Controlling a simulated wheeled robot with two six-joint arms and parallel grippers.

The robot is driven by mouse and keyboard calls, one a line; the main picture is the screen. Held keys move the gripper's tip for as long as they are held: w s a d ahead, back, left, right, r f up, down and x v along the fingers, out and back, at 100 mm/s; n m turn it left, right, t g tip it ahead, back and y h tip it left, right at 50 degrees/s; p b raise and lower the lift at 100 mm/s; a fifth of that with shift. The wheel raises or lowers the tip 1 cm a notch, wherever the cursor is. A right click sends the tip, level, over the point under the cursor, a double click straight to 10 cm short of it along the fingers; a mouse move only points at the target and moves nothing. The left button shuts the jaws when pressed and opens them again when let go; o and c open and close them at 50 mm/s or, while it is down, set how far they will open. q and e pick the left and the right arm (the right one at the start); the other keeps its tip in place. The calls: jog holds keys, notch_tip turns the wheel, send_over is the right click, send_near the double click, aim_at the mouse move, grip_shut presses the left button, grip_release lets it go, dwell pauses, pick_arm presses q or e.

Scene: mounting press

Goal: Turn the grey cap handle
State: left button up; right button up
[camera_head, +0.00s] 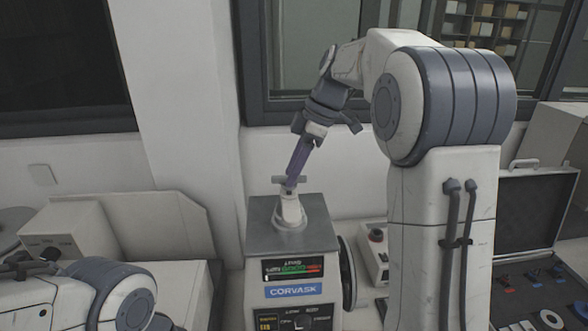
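The mounting press (291,247) is a box with a grey top, a CORVASK label and a dial on its front. A white cap (289,213) stands on its top, with the grey cap handle (279,180), a short crossbar, above it. My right gripper (292,178) reaches down from the upper right, tilted, its purple fingers meeting the middle of the handle. The bar's ends show on both sides of the fingers. The fingers overlap in this view, so their gap and grip are hidden.
A beige machine (140,225) stands left of the press. A wall and windows are behind. My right arm covers much of the right side.

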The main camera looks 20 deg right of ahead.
jog(key=shift+d+r, duration=0.2)
jog(key=shift+r, duration=0.2)
jog(key=v, duration=0.9)
jog(key=shift+r, duration=0.25)
jog(key=shift+s, duration=0.1)
jog(key=s+a+f+m+g+h+b, duration=0.15)
jog(key=s+a+f, duration=0.25)
jog(key=a+f, duration=0.4)
jog(key=s+a+f+m+b, duration=0.2)
jog(key=s+a+f, duration=0.3)
jog(key=a, duration=0.4)
jog(key=s+a+f+m+h+b, duration=0.1)
jog(key=s+a+f+m+b, duration=0.1)
jog(key=s+f, duration=1.4)
jog(key=s+a+m, duration=0.1)
jog(key=s, duration=0.1)
jog(key=shift+s+f+h, duration=0.2)
jog(key=shift+s+h, duration=0.1)
jog(key=shift+h, duration=0.05)
